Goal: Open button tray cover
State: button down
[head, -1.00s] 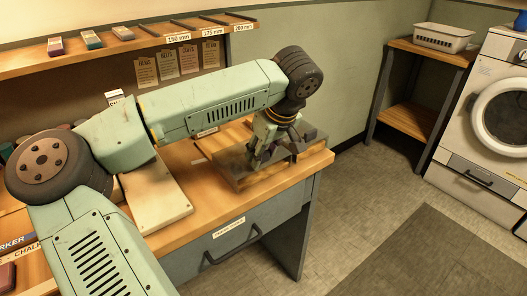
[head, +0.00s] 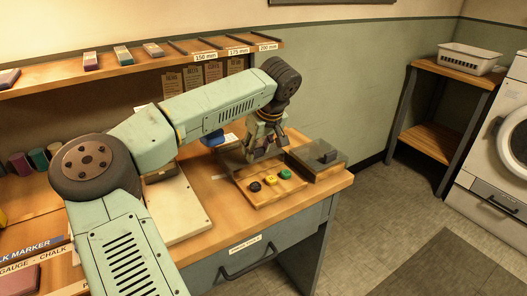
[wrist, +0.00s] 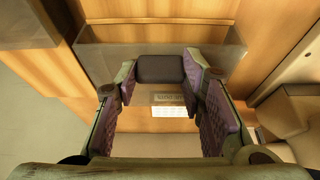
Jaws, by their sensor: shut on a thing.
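The button tray (head: 262,201) sits on the wooden bench with a black button (head: 255,187), a yellow button (head: 270,180) and a green button (head: 285,173) uncovered. Its smoky see-through cover (head: 232,163) is raised, tilted up behind the buttons. My gripper (head: 262,149) is at the raised cover, partly hiding it. In the wrist view, my gripper (wrist: 160,75) is shut on the cover's dark handle (wrist: 160,69), which lies between the fingertips. The smoky cover (wrist: 100,60) spreads behind the handle there.
A second tray with a closed smoky cover (head: 327,168) and dark handle stands just right of the button tray. A pale board (head: 180,215) lies to the left. A drawer handle (head: 245,262) projects below the bench front. A shelf (head: 120,68) runs above.

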jog(key=c, duration=1)
grip_release()
jog(key=shift+c, duration=0.2)
jog(key=v, duration=1.2)
